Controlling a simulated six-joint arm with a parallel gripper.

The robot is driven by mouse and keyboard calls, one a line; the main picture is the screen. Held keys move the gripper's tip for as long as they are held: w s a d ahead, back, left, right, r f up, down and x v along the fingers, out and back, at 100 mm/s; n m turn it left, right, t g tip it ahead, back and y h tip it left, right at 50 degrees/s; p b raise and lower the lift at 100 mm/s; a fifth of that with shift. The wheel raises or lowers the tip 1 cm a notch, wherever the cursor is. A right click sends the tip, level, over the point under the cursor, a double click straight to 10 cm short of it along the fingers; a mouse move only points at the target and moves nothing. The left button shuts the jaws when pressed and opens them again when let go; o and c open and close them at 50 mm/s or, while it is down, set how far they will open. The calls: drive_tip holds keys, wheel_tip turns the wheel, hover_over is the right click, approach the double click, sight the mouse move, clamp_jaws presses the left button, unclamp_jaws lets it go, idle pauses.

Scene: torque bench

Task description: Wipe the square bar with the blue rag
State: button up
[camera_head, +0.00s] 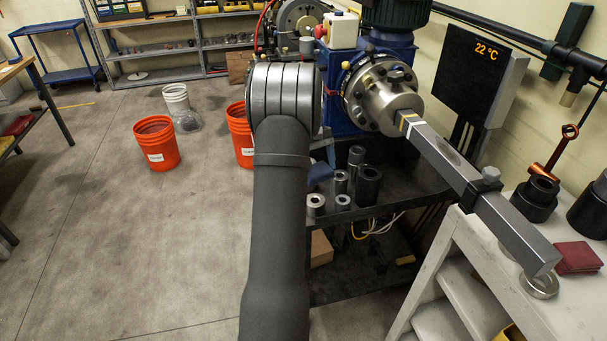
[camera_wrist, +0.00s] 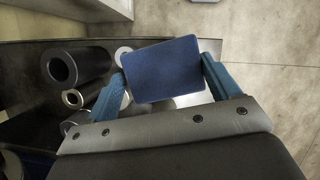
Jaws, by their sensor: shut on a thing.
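The square bar (camera_head: 516,231) is a long grey bar in the head view. It runs from the round steel hub (camera_head: 388,92) of the machine down to the right, with a dark collar (camera_head: 480,191) around it. In the wrist view my gripper (camera_wrist: 163,74) is shut on the blue rag (camera_wrist: 163,70), a flat rectangle between its two blue fingers.
Several metal sockets (camera_head: 367,186) stand on the black cart (camera_head: 408,180), close below the rag in the wrist view. A red cloth (camera_head: 577,257) and a steel ring (camera_head: 539,286) lie on the pale bench at right. Orange buckets (camera_head: 157,143) stand on the open floor at left.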

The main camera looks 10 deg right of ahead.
drive_tip(key=s+d+r+m+t+y, duration=0.15)
drive_tip(key=d+r+m+y, duration=0.35)
drive_tip(key=m, duration=0.7)
wheel_tip(320, 180, up, 22)
drive_tip(key=m+t+h, duration=0.4)
drive_tip(key=m+t, duration=0.4)
drive_tip(key=m, duration=2)
hover_over(428, 134)
drive_tip(key=s, duration=0.1)
drive_tip(key=shift+g, duration=0.35)
drive_tip(key=shift+s+a+f, duration=0.1)
drive_tip(key=shift+f, duration=1.8)
drive_tip(key=shift+s+f, duration=0.1)
drive_tip(key=shift+f, duration=1.75)
drive_tip(key=shift+s+f, duration=0.2)
drive_tip(key=shift+s, duration=0.45)
drive_tip(key=shift+c, duration=0.7)
drive_tip(key=shift+s, duration=5.3)
drive_tip(key=shift+w, duration=5.9)
drive_tip(key=shift+w+r, duration=0.15)
wheel_tip(428, 134, up, 8)
